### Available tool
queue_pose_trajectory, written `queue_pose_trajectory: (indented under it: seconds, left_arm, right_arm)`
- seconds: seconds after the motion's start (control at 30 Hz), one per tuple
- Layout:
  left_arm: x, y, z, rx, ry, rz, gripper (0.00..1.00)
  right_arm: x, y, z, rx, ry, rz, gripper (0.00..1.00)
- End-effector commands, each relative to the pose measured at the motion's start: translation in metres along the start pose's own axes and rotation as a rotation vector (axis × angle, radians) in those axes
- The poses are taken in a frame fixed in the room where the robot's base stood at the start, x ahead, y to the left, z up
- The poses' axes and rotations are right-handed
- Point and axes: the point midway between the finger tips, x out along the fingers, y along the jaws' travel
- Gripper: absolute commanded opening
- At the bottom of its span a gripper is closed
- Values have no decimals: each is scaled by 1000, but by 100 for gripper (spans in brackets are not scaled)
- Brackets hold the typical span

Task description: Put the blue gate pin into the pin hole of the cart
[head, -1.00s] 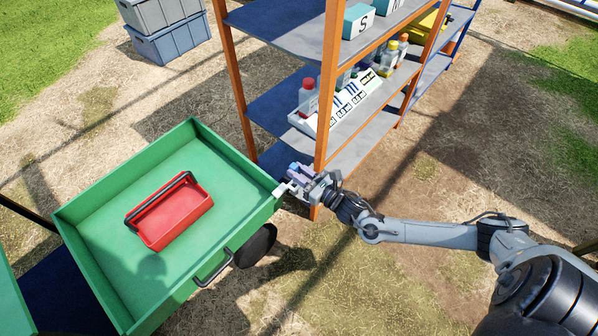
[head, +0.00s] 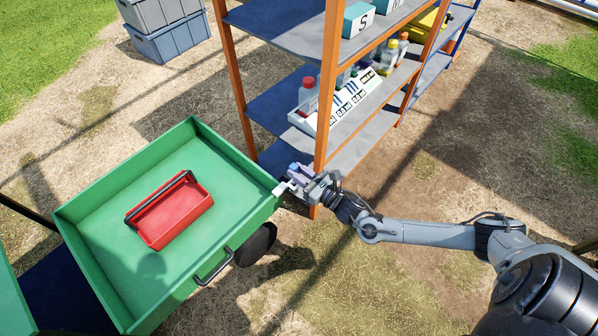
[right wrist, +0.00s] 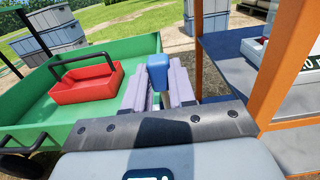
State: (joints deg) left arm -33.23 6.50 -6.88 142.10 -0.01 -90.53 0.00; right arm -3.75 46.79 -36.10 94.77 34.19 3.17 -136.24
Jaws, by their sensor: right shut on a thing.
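My right gripper (head: 294,178) is shut on the blue gate pin, beside the right corner of the green cart (head: 236,240). In the right wrist view the blue pin (right wrist: 157,72) sits between the two pale fingers (right wrist: 160,88), its rounded blue head toward the camera. The pin's lower end is hidden. A small whitish piece (head: 281,189) shows at the cart corner, right by the fingertips. I cannot make out the pin hole, nor whether the pin touches the cart. My left gripper is not in view.
A red tote (head: 172,212) with a dark handle sits in the cart. A shelf with orange posts (head: 329,100) stands close behind and right of the gripper, holding bottles and boxes. Grey-blue crates (head: 170,40) are stacked at the back left. Ground at the front is open.

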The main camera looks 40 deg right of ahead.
Motion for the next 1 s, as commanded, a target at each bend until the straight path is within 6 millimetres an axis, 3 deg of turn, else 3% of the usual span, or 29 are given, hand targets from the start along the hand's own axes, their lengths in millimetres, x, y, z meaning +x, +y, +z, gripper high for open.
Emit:
queue_pose_trajectory:
  seconds: [1.0]
  left_arm:
    - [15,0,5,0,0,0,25]
  right_arm:
    - [0,0,-26,0,-1,0,0]
